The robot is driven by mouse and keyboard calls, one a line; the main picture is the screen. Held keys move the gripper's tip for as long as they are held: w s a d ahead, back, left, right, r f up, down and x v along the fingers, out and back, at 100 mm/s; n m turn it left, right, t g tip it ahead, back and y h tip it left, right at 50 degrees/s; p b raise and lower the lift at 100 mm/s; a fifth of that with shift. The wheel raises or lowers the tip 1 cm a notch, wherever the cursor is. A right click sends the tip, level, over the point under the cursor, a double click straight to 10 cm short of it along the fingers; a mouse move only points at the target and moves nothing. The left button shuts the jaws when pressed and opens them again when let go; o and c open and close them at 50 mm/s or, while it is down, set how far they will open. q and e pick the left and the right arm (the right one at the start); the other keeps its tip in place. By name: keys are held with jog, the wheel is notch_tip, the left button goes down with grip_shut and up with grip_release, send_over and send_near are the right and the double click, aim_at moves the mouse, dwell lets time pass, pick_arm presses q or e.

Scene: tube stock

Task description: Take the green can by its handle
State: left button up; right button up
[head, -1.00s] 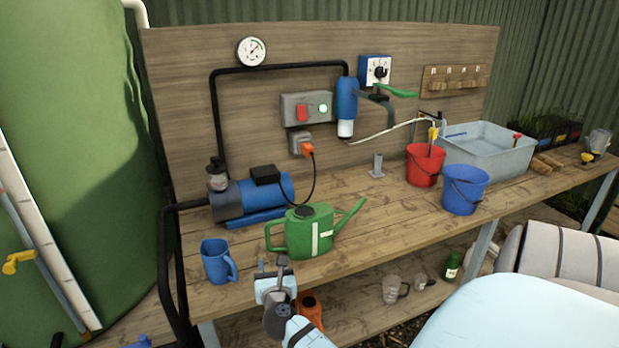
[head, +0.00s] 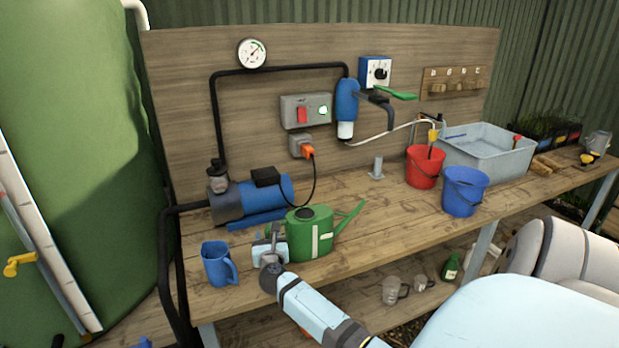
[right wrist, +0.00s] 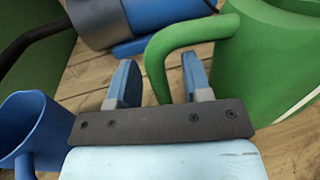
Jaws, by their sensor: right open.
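The green watering can (head: 309,240) stands upright on the bench, its spout to the right and its handle to the left. In the head view the gripper hides most of the handle. My left gripper is not in view.
A blue jug (head: 217,265) stands close to the left of the gripper. A blue pump (head: 250,197) is behind the can. A red bucket (head: 423,167) and a blue bucket (head: 463,191) stand to the right. The bench (head: 375,215) is clear between the can and the buckets.

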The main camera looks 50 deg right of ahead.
grip_shut()
jog(key=shift+r, duration=0.15)
